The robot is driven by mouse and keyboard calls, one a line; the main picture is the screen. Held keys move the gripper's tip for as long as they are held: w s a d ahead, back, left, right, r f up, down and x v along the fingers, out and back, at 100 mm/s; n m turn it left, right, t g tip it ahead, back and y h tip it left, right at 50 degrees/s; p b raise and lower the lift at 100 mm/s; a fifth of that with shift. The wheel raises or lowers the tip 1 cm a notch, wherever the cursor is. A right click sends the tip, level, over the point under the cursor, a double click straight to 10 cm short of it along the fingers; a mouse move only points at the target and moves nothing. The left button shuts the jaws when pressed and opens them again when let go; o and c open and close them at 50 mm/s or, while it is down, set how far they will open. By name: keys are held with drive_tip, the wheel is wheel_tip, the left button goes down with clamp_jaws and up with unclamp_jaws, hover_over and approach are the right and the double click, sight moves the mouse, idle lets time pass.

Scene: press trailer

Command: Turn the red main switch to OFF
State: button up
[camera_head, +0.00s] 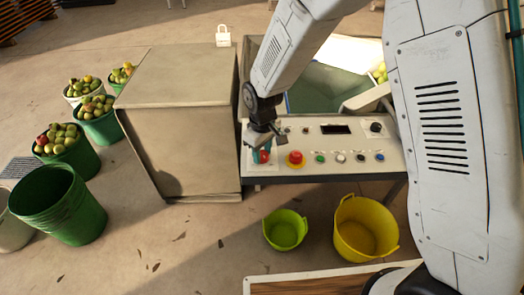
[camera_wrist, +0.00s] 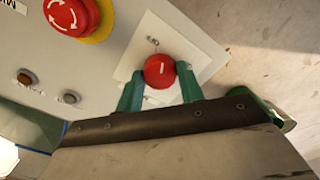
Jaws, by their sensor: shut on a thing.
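The red main switch (camera_wrist: 159,71) is a round red knob with a white line, on a pale square plate (camera_wrist: 190,35) in the wrist view. My gripper (camera_wrist: 160,88) has its two green fingers on either side of the knob, shut on it. In the head view, my gripper (camera_head: 262,156) reaches down to the left end of the control panel (camera_head: 345,168), and the red knob (camera_head: 265,157) shows partly between the fingers. Small lettering on the plate is too small to read.
A red emergency stop button (camera_head: 296,157) on a yellow ring sits just right of the switch; it also shows in the wrist view (camera_wrist: 70,14). Several small buttons and a dark display (camera_head: 336,129) lie further right. A grey cabinet (camera_head: 180,135) stands left. Green (camera_head: 285,230) and yellow buckets (camera_head: 365,230) stand below.

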sight(262, 154)
drive_tip(key=shift+n, duration=2)
drive_tip(key=o, duration=1)
wheel_tip(262, 154, up, 8)
drive_tip(key=shift+f, duration=0.1)
